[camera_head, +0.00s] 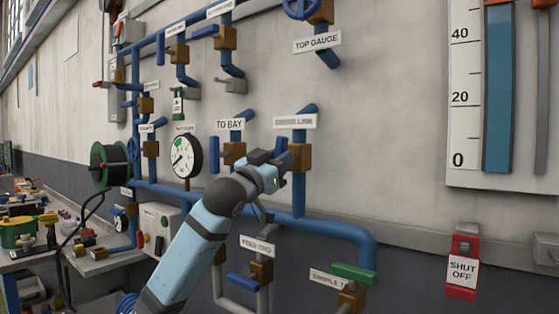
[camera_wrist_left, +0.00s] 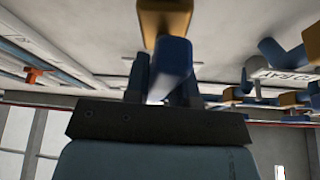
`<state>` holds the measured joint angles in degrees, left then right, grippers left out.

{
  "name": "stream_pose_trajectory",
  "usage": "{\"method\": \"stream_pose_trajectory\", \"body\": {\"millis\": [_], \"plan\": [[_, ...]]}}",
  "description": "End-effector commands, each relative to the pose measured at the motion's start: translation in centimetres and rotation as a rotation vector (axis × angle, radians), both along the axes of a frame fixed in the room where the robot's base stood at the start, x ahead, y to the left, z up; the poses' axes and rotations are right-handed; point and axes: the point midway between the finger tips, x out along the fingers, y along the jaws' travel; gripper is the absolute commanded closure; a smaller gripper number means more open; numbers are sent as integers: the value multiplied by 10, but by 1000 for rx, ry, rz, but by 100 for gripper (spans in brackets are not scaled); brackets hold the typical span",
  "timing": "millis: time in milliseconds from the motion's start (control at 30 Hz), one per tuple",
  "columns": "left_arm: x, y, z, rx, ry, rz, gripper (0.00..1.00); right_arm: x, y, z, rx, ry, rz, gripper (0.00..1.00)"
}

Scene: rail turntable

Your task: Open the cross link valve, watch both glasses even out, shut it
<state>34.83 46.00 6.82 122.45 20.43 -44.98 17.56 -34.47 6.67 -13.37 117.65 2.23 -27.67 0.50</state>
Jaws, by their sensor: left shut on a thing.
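The cross link valve (camera_head: 298,158) is a brass body on a blue pipe, under a white label (camera_head: 295,122). My left gripper (camera_head: 282,160) is at the valve, shut on its blue handle. In the left wrist view the blue handle (camera_wrist_left: 171,68) sits between the two fingers of the gripper (camera_wrist_left: 168,85), below the brass body (camera_wrist_left: 165,18). Much of the handle is hidden in the head view, and its angle is unclear. One glass (camera_head: 498,90) shows a blue column beside a scale marked 0, 20 and 40. The second glass cannot be made out.
The TO BAY valve (camera_head: 234,152) stands close to the left, with a round gauge (camera_head: 186,157) beyond. The feed valve (camera_head: 261,272) and a green-handled valve (camera_head: 352,290) lie below. A red SHUT OFF box (camera_head: 463,265) is at right. Bare wall lies right of the valve.

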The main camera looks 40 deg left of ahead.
Motion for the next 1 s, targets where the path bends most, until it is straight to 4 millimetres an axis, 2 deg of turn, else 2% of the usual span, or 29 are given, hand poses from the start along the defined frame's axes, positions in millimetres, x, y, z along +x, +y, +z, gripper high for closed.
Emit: {"method": "stream_pose_trajectory", "body": {"millis": [100, 133, 200, 233, 500, 633, 767, 1000], "plan": [[0, 0, 1, 1, -1, 0, 100, 2, 1, 3, 4, -6, -2, 10], [0, 0, 1, 1, -1, 0, 70, 2, 1, 3, 5, -7, -3, 10], [0, 0, 1, 1, -1, 0, 54, 3, 1, 4, 6, -9, -3, 10], [0, 0, 0, 1, -1, 0, 51, 3, 1, 4, 6, -9, -3, 10], [-1, 0, 0, 2, 0, 1, 51, 1, 0, 3, 1, -6, 0, 10], [-10, -1, -6, 2, 1, 0, 51, -2, -1, -2, -5, -1, 5, 10], [-32, -1, -16, 3, 0, 0, 51, -5, -2, -9, -12, 3, 10, 10], [-83, -4, -37, 2, 2, 0, 51, -4, 0, -12, -12, -9, 14, 10]]}}
